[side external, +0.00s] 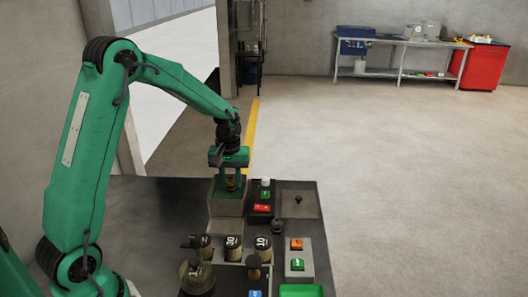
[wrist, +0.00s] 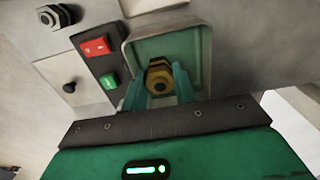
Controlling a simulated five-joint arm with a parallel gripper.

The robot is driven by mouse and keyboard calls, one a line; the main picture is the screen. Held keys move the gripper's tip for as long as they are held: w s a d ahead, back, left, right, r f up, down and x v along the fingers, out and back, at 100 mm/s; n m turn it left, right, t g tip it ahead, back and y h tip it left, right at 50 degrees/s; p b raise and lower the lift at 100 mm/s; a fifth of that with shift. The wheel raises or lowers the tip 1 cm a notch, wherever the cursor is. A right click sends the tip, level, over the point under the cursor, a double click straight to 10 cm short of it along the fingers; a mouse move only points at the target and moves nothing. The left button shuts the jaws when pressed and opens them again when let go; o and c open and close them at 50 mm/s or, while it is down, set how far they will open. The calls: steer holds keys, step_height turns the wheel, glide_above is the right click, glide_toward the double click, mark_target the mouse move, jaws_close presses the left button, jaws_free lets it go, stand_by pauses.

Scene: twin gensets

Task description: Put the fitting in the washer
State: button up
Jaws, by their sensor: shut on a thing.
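My gripper (wrist: 158,98) is shut on the brass fitting (wrist: 159,76), a hex-shaped piece with a dark hole, held between teal fingers. In the wrist view the fitting shows against the green-lined square recess of a grey box, which looks like the washer (wrist: 207,55). In the side view my gripper (side external: 231,183) points down at the grey washer box (side external: 228,208), with the brownish fitting (side external: 231,180) between its fingers. The fitting is over or within the opening; its exact height is hard to tell. The fingers partly hide the recess.
A black panel with a red switch (side external: 261,208) stands right of the washer. Beyond it is a grey plate with a black knob (side external: 298,199). Several dark cylinders (side external: 233,243) stand in front. A grey box with orange and green buttons (side external: 297,258) is at the front right.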

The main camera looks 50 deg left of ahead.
mark_target(227, 179)
steer(key=shift+w+a+f, duration=0.15)
steer(key=shift+a+f, duration=0.25)
steer(key=shift+a, duration=0.25)
steer(key=shift+w+a+f, duration=0.15)
steer(key=shift+a+f, duration=0.25)
steer(key=shift+a, duration=0.25)
steer(key=shift+f, duration=0.1)
steer(key=shift+f, duration=1.9)
steer(key=shift+f, duration=0.1)
steer(key=o, duration=1.1)
step_height(227, 179, up, 12)
steer(key=shift+r, duration=0.15)
